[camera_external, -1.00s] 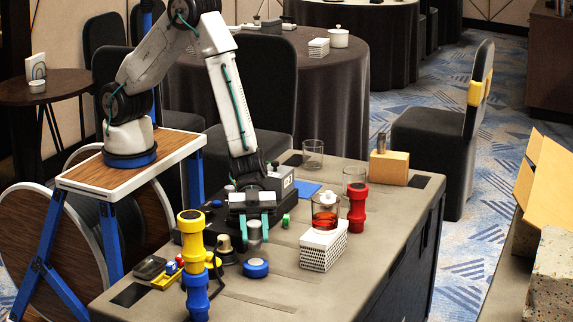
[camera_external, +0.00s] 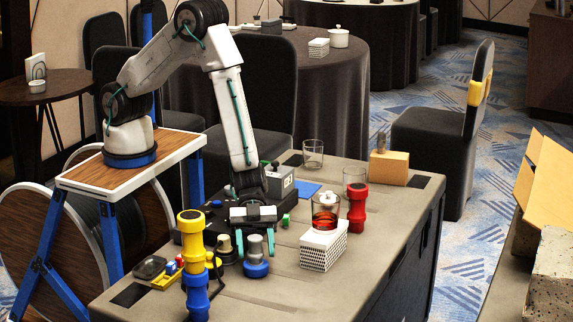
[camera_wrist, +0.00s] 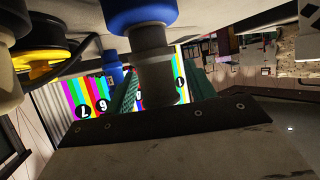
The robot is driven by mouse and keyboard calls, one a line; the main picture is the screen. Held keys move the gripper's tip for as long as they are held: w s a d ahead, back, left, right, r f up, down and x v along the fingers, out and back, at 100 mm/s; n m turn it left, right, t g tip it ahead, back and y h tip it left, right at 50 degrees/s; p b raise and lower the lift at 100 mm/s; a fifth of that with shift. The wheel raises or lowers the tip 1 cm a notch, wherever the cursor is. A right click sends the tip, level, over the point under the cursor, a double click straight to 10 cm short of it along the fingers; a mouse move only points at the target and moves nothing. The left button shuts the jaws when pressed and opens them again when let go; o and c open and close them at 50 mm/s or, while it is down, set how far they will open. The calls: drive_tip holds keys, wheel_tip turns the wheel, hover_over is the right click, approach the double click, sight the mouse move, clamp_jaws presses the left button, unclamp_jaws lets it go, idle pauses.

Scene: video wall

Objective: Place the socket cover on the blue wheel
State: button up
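The socket cover (camera_external: 254,245) is a grey cylinder standing upright over the blue wheel (camera_external: 256,269), seemingly resting on it. My gripper (camera_external: 255,248) points down, with its teal fingers on either side of the cover. In the wrist view my gripper (camera_wrist: 166,97) also straddles the cover (camera_wrist: 154,62), and its end meets the blue wheel (camera_wrist: 138,14) at the top of the picture. Narrow gaps show between the cover and both fingers, so the gripper looks open around it. The exact contact between cover and wheel is hard to see.
A white perforated block (camera_external: 323,251) carrying a jar (camera_external: 325,214) and a red cylinder (camera_external: 357,208) stand right. The front tabletop is clear.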

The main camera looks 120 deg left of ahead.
drive_tip(key=shift+r, duration=0.2)
drive_tip(key=s+a+r+n+t+y, duration=0.1)
drive_tip(key=s+a+r+n+y, duration=0.4)
drive_tip(key=a+r, duration=0.75)
drive_tip(key=s+a+r+n+t+y, duration=0.15)
drive_tip(key=s+a+r+y, duration=0.45)
drive_tip(key=a+r, duration=0.65)
drive_tip(key=s+a+r+n+g, duration=0.1)
drive_tip(key=s+g, duration=0.3)
drive_tip(key=s, duration=1)
drive_tip(key=s+a+r+n+g, duration=0.1)
drive_tip(key=s+r+n+g, duration=0.2)
drive_tip(key=s, duration=1.1)
drive_tip(key=shift+n+g, duration=0.45)
drive_tip(key=shift+n, duration=0.3)
